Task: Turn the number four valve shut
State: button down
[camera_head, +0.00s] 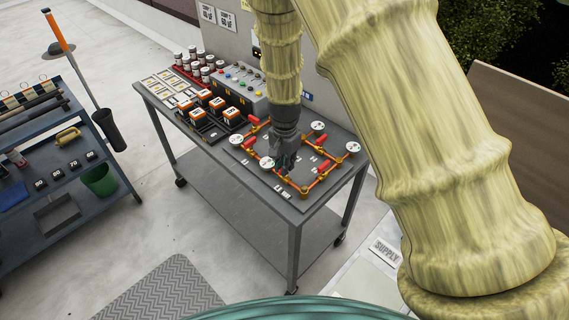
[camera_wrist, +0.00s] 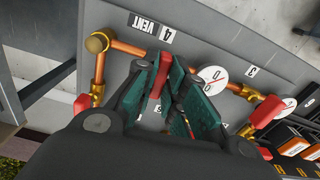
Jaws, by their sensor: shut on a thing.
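My gripper (camera_head: 284,160) reaches down over the pipe board (camera_head: 240,160) at the front of the cart. In the wrist view my gripper (camera_wrist: 165,82) has its green-padded fingers closed around a red valve handle (camera_wrist: 163,68). This handle is beside the copper pipe near the label "4 VENT" (camera_wrist: 150,27), so it appears to be the number four valve. The fingers hide much of the handle and its valve body. In the head view my gripper covers this valve.
Round white gauges (camera_head: 318,126) and other red handles (camera_head: 323,141) stand close around my gripper on the board. Orange-topped blocks (camera_head: 197,115) and a grey button box (camera_head: 240,88) are behind. A tool cart (camera_head: 60,185) stands left, with clear floor between.

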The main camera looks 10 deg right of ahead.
jog(key=shift+d, duration=0.1)
dwell(0.3)
jog(key=c, duration=1.5)
grip_release()
jog(key=shift+w+d+f, duration=0.1)
jog(key=shift+w+f, duration=0.05)
jog(key=shift+r, duration=0.2)
notch_tip(320, 180, up, 12)
jog(key=shift+f, duration=0.15)
